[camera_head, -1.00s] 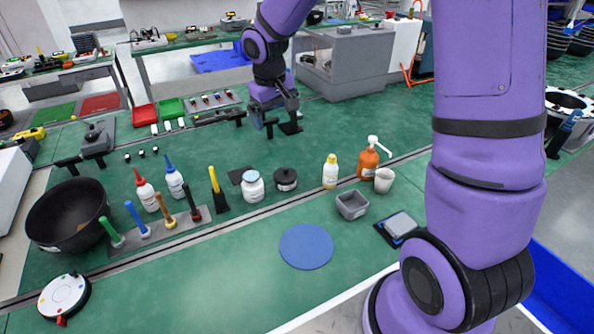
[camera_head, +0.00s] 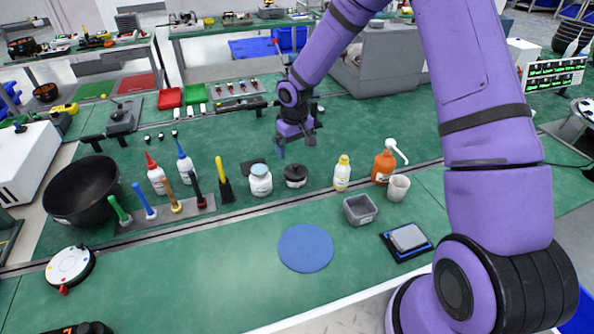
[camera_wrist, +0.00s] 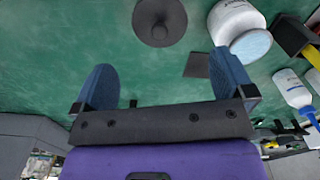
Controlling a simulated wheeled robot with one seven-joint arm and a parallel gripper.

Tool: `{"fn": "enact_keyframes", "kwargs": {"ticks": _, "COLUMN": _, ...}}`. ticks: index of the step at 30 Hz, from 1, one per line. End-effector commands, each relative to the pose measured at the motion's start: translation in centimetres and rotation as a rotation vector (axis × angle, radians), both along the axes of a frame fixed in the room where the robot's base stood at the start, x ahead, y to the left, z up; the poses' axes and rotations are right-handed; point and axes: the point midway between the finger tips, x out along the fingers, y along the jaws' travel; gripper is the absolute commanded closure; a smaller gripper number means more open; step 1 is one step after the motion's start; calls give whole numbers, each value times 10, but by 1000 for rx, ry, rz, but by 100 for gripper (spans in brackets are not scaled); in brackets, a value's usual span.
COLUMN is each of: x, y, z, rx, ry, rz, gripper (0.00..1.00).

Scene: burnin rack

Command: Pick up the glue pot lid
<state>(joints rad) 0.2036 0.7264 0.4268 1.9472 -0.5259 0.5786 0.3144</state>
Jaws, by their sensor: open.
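In the wrist view the lid (camera_wrist: 145,20) shows as a dark disc at the top edge, partly cut off. My gripper (camera_head: 296,147) is open and empty above the bench, just behind the pot in the head view. In the wrist view its two blue fingers stand wide apart (camera_wrist: 163,72), with the lid beyond their tips.
A white jar with a pale blue cap (camera_head: 261,180) stands close left of the pot, with a dark flat square (camera_head: 252,167) behind it. A yellow-capped bottle (camera_head: 342,174) and an orange pump bottle (camera_head: 384,166) stand right.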

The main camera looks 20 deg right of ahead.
Motion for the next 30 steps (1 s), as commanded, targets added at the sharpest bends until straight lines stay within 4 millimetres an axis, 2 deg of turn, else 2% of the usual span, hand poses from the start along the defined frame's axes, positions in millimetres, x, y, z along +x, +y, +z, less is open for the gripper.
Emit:
{"fn": "enact_keyframes", "kwargs": {"ticks": 3, "x": -1, "y": 0, "z": -20, "rx": 0, "ry": 3, "rz": 0, "gripper": 0}}
{"fn": "enact_keyframes", "kwargs": {"ticks": 11, "x": 0, "y": 0, "z": -43, "rx": -1, "ry": 2, "rz": 1, "gripper": 0}}
{"fn": "enact_keyframes", "kwargs": {"ticks": 19, "x": 3, "y": 0, "z": -79, "rx": -1, "ry": 2, "rz": 0, "gripper": 0}}
{"fn": "enact_keyframes", "kwargs": {"ticks": 29, "x": 3, "y": 0, "z": -85, "rx": -1, "ry": 0, "rz": 0, "gripper": 0}}
{"fn": "enact_keyframes", "kwargs": {"ticks": 30, "x": 3, "y": 0, "z": -85, "rx": -1, "ry": 0, "rz": 0, "gripper": 7}}
